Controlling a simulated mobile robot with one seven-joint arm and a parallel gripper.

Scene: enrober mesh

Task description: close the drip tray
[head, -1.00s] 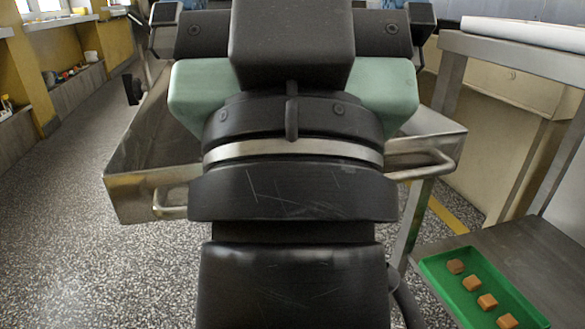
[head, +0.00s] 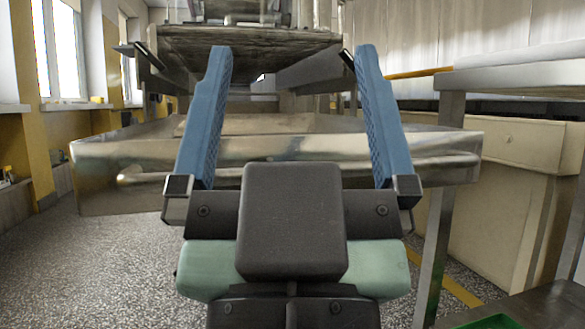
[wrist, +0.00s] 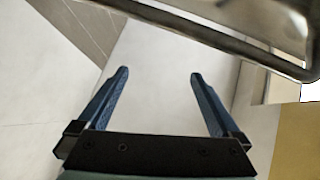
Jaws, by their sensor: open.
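The drip tray (head: 300,149) is a scuffed metal tray under the machine, with its front wall facing me and its body sticking out. A bar handle (head: 440,163) runs along the front; its middle is hidden behind my gripper and arm. My gripper (head: 292,52) is open and empty, its two blue fingers spread wide in front of the tray in the head view. I cannot tell whether they touch it. In the wrist view my gripper (wrist: 158,73) has nothing between its fingers. A metal bar crosses above them there, apart from the tips; which part it is I cannot tell.
The machine's metal body (head: 245,45) stands above the tray. A steel table (head: 450,120) with a leg and lower shelf is close on the right. A green tray (head: 490,322) peeks in at the bottom right. Speckled floor (head: 110,265) is free on the left.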

